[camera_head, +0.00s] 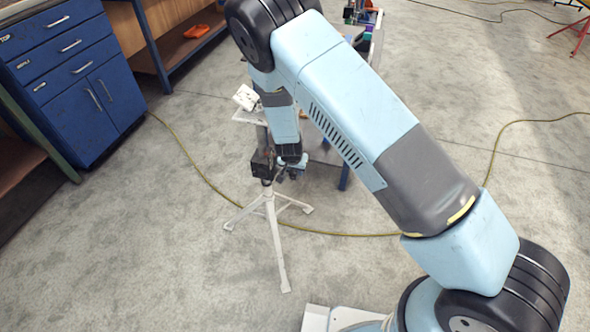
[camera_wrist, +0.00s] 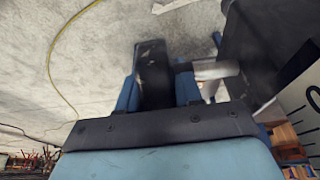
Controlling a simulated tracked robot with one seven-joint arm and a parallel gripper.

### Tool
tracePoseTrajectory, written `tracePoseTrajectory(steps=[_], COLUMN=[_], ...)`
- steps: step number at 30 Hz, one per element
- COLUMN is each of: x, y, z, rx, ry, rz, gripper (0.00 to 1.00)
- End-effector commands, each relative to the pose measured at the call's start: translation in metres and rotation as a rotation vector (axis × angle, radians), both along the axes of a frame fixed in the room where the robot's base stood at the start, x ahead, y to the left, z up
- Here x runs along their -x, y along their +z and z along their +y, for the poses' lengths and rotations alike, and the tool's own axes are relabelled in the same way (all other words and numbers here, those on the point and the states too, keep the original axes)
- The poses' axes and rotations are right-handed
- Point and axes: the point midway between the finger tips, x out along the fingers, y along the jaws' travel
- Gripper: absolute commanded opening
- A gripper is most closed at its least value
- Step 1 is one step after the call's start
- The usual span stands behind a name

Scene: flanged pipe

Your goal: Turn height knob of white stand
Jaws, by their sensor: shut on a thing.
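The white stand (camera_head: 270,208) stands upright on three splayed legs, left of the middle in the head view. A black block (camera_head: 262,164) sits on its post and fills the right side of the wrist view as a dark box (camera_wrist: 262,48). The height knob (camera_wrist: 216,70) shows in the wrist view as a pale metal cylinder sticking out from this box toward my gripper. My gripper (camera_head: 288,168) is beside the block, to its right in the head view. In the wrist view its dark fingers (camera_wrist: 156,76) are shut on the knob; the fingers hide the knob's end.
A white plate (camera_head: 250,116) tops the stand, with a small white object (camera_head: 245,97) on it. A blue-legged table (camera_head: 330,155) stands close behind. A blue cabinet (camera_head: 75,70) is at the upper left. A yellow cable (camera_head: 200,180) crosses the floor.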

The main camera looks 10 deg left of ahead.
Motion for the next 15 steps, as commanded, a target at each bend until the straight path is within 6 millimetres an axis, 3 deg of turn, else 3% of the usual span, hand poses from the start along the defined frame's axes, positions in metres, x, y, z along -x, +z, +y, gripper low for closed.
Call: tracePoseTrajectory(steps=[2,3,9,15], x=[-0.0019,-0.0017,-0.001,-0.0005], y=[0.0001,0.0002,0.0,0.0002], z=[0.0001,0.0001,0.0,0.0001], rx=[-0.001,-0.001,0.0,0.0], ry=[-0.001,-0.001,-0.001,0.0], rz=[-0.004,-0.004,-0.003,-0.002], gripper=[0.04,0.38,0.55,0.55])
